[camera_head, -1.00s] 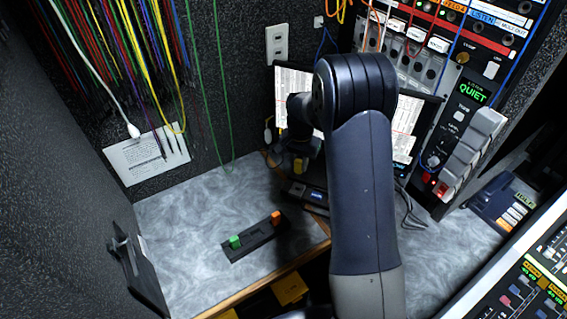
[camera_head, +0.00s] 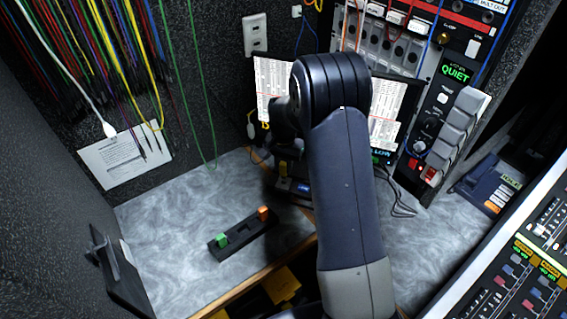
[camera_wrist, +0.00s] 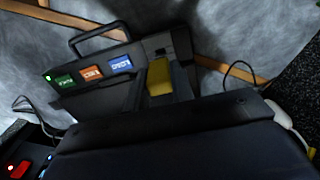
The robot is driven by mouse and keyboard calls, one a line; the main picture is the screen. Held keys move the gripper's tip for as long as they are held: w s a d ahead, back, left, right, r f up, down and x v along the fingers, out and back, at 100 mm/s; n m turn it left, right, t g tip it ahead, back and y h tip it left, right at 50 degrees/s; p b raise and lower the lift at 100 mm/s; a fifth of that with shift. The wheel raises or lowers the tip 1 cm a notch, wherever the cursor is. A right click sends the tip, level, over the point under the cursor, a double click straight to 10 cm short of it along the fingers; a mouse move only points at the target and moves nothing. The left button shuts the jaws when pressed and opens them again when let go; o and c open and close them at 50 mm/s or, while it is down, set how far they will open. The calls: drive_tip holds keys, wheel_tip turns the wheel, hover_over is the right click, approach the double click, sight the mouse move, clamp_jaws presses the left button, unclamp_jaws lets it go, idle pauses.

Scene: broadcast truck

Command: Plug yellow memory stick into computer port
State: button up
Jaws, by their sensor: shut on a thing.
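The yellow memory stick (camera_wrist: 159,79) is held in my gripper (camera_head: 284,160), which is shut on it. It also shows in the head view (camera_head: 283,170) as a small yellow patch under my dark wrist. The computer (camera_wrist: 90,88) is a low black box with a handle and green, orange and blue labels. In the head view the computer (camera_head: 297,190) lies partly behind my arm. The stick is close over the computer's right part in the wrist view, beside a grey patch with a small dark slot (camera_wrist: 159,52). I cannot tell whether it touches or enters a port.
A black holder (camera_head: 243,235) with a green stick (camera_head: 222,240) and an orange stick (camera_head: 263,213) lies on the grey counter. A monitor (camera_head: 395,110) stands behind my arm. Loose cables (camera_head: 400,205) lie to the right.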

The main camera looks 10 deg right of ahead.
sight(284, 173)
drive_tip(key=shift+f, duration=0.7)
drive_tip(key=shift+f+b, duration=1.25)
drive_tip(key=shift+f, duration=0.05)
idle(1.1)
drive_tip(key=o, duration=1)
wheel_tip(284, 173, up, 11)
drive_tip(key=shift+f, duration=0.1)
wheel_tip(284, 173, down, 11)
drive_tip(key=shift+r, duration=0.2)
drive_tip(key=shift+r+p, duration=0.4)
drive_tip(key=shift+r, duration=0.05)
